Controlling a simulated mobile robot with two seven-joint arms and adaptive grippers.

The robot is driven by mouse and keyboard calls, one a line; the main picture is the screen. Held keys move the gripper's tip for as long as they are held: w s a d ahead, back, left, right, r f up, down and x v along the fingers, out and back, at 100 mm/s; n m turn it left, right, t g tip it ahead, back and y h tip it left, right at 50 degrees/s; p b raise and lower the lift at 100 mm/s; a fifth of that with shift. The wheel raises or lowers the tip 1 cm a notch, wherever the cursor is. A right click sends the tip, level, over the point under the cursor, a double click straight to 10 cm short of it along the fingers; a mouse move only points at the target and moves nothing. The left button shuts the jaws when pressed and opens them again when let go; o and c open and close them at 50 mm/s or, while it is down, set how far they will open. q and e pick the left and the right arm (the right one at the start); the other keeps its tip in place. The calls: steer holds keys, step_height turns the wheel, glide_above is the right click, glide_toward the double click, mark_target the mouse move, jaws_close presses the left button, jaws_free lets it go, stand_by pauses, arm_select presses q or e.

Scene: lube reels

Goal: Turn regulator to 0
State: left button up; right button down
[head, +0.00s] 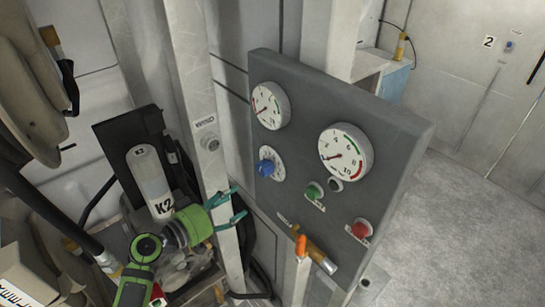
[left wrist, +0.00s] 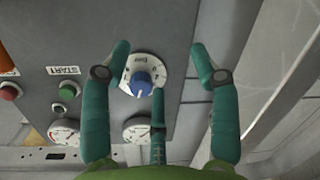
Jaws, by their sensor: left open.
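The regulator is a blue knob (head: 265,168) on a white round dial at the left of the grey control panel (head: 300,95) in the head view. The left wrist view shows the blue knob (left wrist: 141,84) with its dial, upside down, with a white mark on the knob; the dial's figures are too small to read. My left gripper (head: 230,207) is open and empty, below and left of the knob in the head view, its fingers apart from it. In the left wrist view the knob shows between the teal fingers (left wrist: 161,52), behind the middle finger's tip. My right gripper is not seen.
The panel also bears two white gauges (head: 270,106) (head: 345,151), a green button (head: 314,190) and a red button (head: 361,229). An orange-handled valve (head: 301,245) sits below. A pale upright post (head: 190,80) and a bottle marked K2 (head: 150,180) stand left of the panel.

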mark_target(259, 169)
arm_select(q)
steer(key=d+r, duration=0.1)
steer(key=r, duration=0.1)
steer(key=d+r+m+h, duration=0.1)
steer(key=r, duration=0.2)
steer(key=d+r+m+h, duration=0.1)
steer(key=r, duration=0.2)
steer(key=shift+s+r+p, duration=0.1)
steer(key=shift+s+p, duration=0.05)
steer(key=shift+p, duration=0.2)
steer(key=shift+w+d, duration=0.25)
steer(key=p+x, duration=0.2)
steer(key=x, duration=0.2)
steer(key=shift+w+d, duration=0.2)
steer(key=shift+d, duration=0.1)
steer(key=shift+w+d+p, duration=0.3)
steer(key=shift+d+p, duration=0.05)
steer(key=shift+d, duration=0.1)
steer(key=shift+f, duration=0.2)
steer(key=c, duration=1.1)
steer(key=shift+r, duration=0.1)
steer(key=shift+c, duration=0.2)
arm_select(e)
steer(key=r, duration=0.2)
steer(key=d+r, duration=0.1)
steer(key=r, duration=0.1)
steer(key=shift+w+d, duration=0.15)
